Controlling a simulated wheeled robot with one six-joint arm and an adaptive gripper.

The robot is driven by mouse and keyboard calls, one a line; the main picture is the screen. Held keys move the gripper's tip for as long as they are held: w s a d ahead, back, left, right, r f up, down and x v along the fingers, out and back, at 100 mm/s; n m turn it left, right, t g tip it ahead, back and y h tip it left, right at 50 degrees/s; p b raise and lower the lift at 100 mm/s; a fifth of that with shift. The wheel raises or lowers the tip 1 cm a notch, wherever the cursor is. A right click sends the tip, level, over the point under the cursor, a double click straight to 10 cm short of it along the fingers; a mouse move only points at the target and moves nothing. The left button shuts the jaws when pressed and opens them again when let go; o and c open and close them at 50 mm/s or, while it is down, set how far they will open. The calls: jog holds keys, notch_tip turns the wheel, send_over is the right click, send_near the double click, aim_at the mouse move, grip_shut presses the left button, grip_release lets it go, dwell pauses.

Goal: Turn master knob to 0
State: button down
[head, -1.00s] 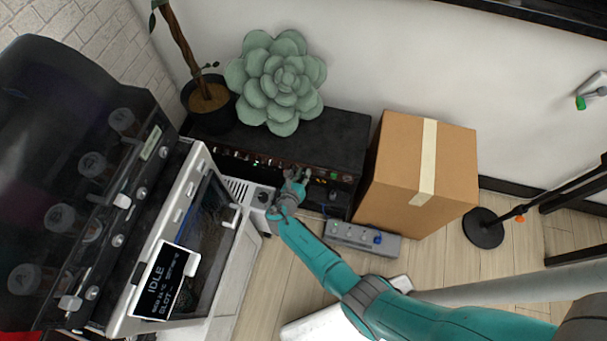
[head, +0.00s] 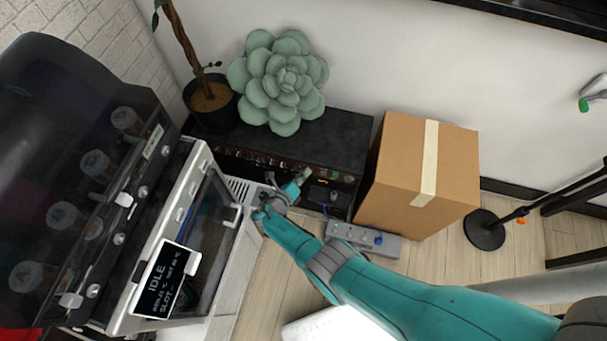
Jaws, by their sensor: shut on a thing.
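My gripper (head: 264,203) is at the small light-grey panel between the white machine and the black cabinet. It is shut on a knob there, and its fingers and wrist cover most of that spot. The knob itself is hidden behind the gripper, so its pointer and any 0 mark cannot be read. I take this to be the master knob, but no label is legible. The black cabinet (head: 335,130) has a row of small knobs and lights along its front, too small to read.
The white machine (head: 205,160) with an IDLE display (head: 165,278) stands close on the left. A cardboard box (head: 400,160) and a grey power strip (head: 390,245) are to the right. A potted plant (head: 208,97) and a green succulent (head: 285,80) stand behind.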

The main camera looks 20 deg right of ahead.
jog(key=shift+n, duration=0.5)
dwell(0.5)
jog(key=c, duration=1.1)
grip_release()
jog(key=shift+o, duration=0.2)
jog(key=v, duration=0.7)
jog(key=shift+a, duration=0.25)
jog(key=shift+s+f, duration=0.1)
jog(key=shift+s, duration=0.05)
